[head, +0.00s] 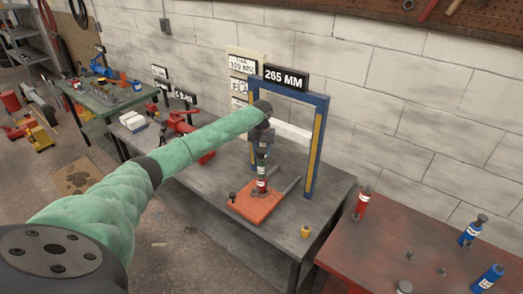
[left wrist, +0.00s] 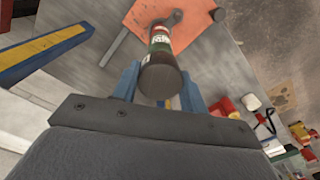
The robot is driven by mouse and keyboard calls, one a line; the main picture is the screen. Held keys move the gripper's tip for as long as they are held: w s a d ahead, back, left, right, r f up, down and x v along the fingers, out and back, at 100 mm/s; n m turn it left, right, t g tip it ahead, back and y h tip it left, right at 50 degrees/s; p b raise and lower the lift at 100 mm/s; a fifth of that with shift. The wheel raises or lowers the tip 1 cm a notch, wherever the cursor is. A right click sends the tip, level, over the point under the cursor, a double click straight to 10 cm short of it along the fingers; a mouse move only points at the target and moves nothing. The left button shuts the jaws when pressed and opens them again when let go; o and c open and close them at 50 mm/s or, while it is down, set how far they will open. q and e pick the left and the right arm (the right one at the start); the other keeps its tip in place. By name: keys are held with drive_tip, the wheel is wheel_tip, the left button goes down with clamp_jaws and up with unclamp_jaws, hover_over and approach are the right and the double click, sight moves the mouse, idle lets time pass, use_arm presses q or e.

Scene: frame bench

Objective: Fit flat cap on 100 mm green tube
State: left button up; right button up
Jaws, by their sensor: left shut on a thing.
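My left gripper (head: 264,150) is above the orange base plate (head: 250,207), over an upright stack of tubes. In the left wrist view its blue fingers (left wrist: 160,88) are shut on a dark round cap (left wrist: 160,76). The green tube (head: 262,169) shows just below the gripper, with a red tube (head: 261,186) with a white label under it. The cap is in line with the stack; I cannot tell whether it is seated or just above the green tube. My right gripper is in neither view.
A blue and yellow frame (head: 318,140) with a 265 MM sign (head: 286,78) stands around the stack on the grey bench (head: 310,215). A small yellow piece (head: 305,231) lies at the bench's front. A red table (head: 400,240) at right holds red and blue tubes.

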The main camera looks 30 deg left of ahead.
use_arm(q)
drive_tip(key=shift+f, duration=0.7)
drive_tip(key=o, duration=1.1)
drive_tip(key=shift+o, duration=0.2)
